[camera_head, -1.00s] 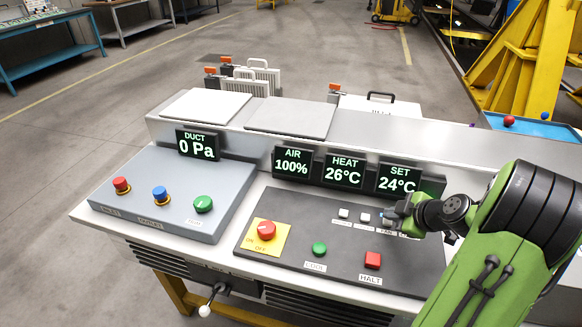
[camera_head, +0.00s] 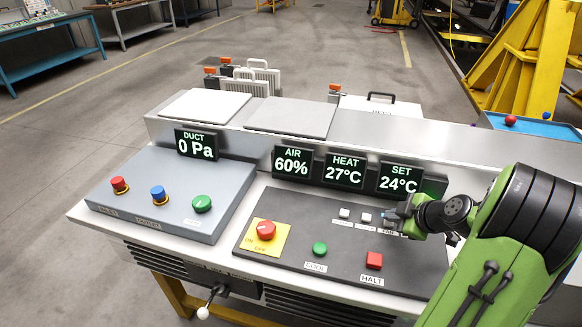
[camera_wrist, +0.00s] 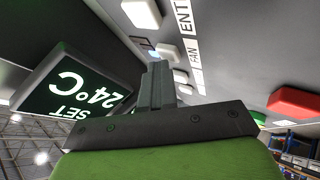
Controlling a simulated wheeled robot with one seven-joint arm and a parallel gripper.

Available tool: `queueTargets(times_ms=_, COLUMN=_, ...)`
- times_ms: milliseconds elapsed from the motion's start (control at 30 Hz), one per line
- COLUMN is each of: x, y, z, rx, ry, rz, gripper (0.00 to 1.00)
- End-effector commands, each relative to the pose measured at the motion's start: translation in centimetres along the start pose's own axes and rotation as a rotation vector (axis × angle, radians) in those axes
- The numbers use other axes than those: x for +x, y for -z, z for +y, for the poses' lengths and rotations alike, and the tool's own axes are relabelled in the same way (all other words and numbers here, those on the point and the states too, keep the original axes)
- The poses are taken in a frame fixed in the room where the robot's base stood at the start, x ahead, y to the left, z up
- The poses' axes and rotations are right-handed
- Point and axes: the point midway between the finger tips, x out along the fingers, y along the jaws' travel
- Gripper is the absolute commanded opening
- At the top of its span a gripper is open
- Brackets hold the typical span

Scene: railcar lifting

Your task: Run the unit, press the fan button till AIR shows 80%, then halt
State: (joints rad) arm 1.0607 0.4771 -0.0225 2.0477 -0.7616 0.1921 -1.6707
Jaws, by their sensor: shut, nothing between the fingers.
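On the dark control panel (camera_head: 290,262), the AIR display (camera_head: 291,162) reads 60%. The HEAT display (camera_head: 343,171) reads 27°C and the SET display (camera_head: 399,179) reads 24°C. My gripper (camera_head: 396,216) is shut and empty, low over the small white buttons above the FAN label (camera_head: 388,232). In the wrist view the white fan button (camera_wrist: 167,50) is beside the FAN label, close to my fingertips (camera_wrist: 157,66). I cannot tell whether they touch. The red HALT button (camera_head: 374,260) and green COOL button (camera_head: 320,249) are uncovered. A red ON/OFF knob (camera_head: 265,230) sits on a yellow plate.
Left, a grey box (camera_head: 165,205) carries red, blue and green knobs, with a DUCT display (camera_head: 197,145) reading 0 Pa. Another white button (camera_head: 366,217) lies just left of my gripper. A white-knobbed lever (camera_head: 204,312) juts from the front.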

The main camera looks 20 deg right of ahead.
Motion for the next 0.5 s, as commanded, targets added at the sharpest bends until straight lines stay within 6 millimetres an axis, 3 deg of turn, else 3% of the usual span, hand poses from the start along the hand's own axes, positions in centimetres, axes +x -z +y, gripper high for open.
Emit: queueTargets(times_ms=500, x=-1.4, y=1.0, z=1.0, rx=-0.002, ry=-0.001, rz=0.0, gripper=0.0)
